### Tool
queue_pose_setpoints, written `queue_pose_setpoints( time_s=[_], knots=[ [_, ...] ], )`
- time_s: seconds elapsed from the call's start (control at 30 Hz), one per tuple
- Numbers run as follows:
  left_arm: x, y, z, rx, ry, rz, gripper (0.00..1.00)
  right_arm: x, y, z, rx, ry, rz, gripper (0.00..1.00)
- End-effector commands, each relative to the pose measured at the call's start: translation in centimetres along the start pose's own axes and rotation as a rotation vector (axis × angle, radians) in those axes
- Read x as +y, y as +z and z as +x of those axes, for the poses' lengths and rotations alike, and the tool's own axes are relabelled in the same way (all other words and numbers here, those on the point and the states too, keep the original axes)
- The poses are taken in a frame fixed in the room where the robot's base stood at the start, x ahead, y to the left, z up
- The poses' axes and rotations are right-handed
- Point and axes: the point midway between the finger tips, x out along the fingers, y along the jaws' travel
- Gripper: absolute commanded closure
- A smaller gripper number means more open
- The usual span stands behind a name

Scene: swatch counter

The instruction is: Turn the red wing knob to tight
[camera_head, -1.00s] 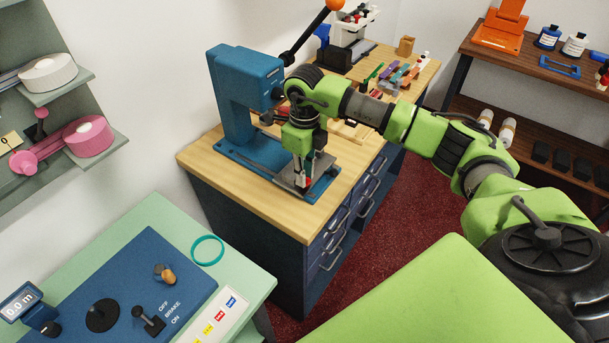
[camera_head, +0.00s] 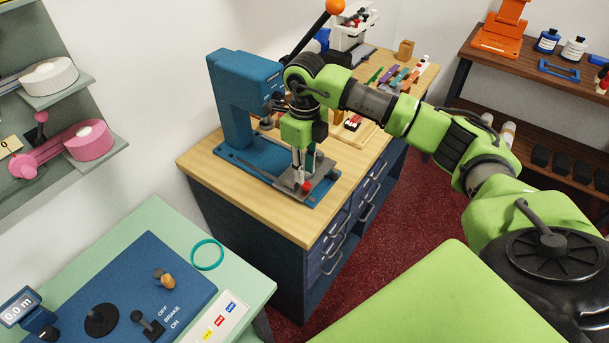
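The blue press (camera_head: 228,100) stands on the wooden bench top, with a grey plate (camera_head: 322,170) on its base. The red wing knob (camera_head: 306,187) is a small red spot at the front of that plate. My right gripper (camera_head: 301,180) points down at the plate, its fingertips right at or just behind the knob. The fingers are small and partly overlap the knob, so I cannot tell whether they touch it or are closed. The knob's wings and any tight marking are too small to read. My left gripper is not in view.
The press lever with its orange ball (camera_head: 335,6) rises behind my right arm. A wooden tray (camera_head: 362,133) and several coloured tools lie farther back on the bench. A green console (camera_head: 258,288) with a teal ring (camera_head: 207,254) stands at the front left.

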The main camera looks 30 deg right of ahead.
Motion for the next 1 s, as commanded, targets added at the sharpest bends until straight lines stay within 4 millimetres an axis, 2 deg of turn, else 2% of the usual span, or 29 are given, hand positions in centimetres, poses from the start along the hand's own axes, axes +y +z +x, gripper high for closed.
queue_pose_setpoints(
  time_s=[0.03, 0.2, 0.4, 0.6, 1.0],
  knots=[
    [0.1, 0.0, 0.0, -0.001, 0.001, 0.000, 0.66, -0.1, 0.2, -1.4, -0.007, -0.002, 0.000, 0.78],
    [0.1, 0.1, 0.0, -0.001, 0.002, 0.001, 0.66, 0.0, 0.1, -5.0, -0.005, -0.001, 0.001, 0.78],
    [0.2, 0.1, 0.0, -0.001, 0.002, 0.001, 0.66, 0.0, 0.1, -7.9, -0.003, -0.001, 0.000, 0.78],
    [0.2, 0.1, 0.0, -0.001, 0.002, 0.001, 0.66, 0.0, 0.1, -8.8, -0.001, 0.000, 0.001, 0.78],
    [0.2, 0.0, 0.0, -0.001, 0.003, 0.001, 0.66, 0.0, 0.0, -8.8, -0.001, 0.000, 0.001, 0.78]
  ],
)
